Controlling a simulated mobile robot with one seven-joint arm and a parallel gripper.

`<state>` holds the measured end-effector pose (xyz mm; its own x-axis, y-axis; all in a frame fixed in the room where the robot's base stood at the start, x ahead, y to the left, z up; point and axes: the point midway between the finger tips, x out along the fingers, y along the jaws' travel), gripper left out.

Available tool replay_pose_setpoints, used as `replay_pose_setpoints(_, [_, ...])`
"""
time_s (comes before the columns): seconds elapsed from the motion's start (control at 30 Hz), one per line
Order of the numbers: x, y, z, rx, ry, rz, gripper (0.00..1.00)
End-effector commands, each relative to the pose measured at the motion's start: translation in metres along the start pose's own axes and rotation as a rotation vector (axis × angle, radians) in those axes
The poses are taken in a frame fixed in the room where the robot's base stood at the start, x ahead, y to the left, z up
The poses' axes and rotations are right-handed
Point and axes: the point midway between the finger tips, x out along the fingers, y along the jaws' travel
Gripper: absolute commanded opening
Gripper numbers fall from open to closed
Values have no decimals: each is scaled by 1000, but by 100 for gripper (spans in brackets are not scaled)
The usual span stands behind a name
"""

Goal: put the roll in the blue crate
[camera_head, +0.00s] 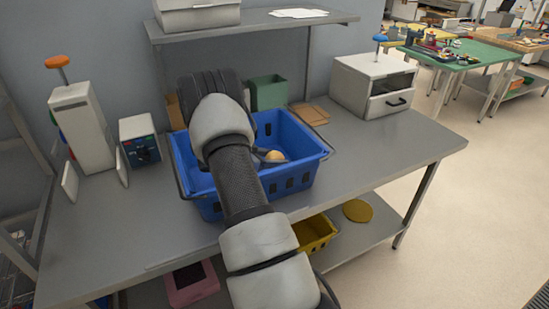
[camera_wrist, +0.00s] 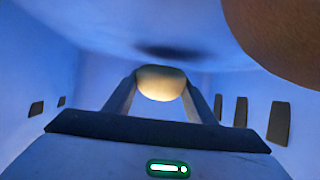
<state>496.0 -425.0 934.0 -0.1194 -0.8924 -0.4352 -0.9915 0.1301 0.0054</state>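The blue crate (camera_head: 295,185) stands on the grey table in the head view, with my arm reaching over it. In the wrist view its blue inside (camera_wrist: 60,70) surrounds my gripper (camera_wrist: 160,92). The pale, rounded roll (camera_wrist: 161,83) sits between the two fingertips, which touch it on both sides. A dark shadow lies on the blue surface beyond the roll, apart from it. In the head view my arm hides most of the gripper. A small tan round thing (camera_head: 275,156) shows inside the crate there; I cannot tell whether it is the same roll.
A large brown rounded surface (camera_wrist: 285,35) fills the wrist view's upper right corner, close to the camera. A green bin (camera_head: 268,92) stands behind the crate. A white drawer unit (camera_head: 372,85) stands to the right, a dark blue box (camera_head: 141,150) to the left. The table's right front is clear.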

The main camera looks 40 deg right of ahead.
Motion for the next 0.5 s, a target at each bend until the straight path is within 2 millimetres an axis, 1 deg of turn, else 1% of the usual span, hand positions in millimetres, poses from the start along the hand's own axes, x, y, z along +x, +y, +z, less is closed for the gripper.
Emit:
replay_pose_setpoints(0.03, [0,0,0,0,0,0,58])
replay_pose_setpoints(0.1, [0,0,0,0,0,0,68])
replay_pose_setpoints(0.37, [0,0,-1,0,0,0,68])
replay_pose_setpoints(0.43, [-2,0,-4,1,0,0,68])
replay_pose_setpoints(0.5, [-5,0,-11,2,0,-1,68])
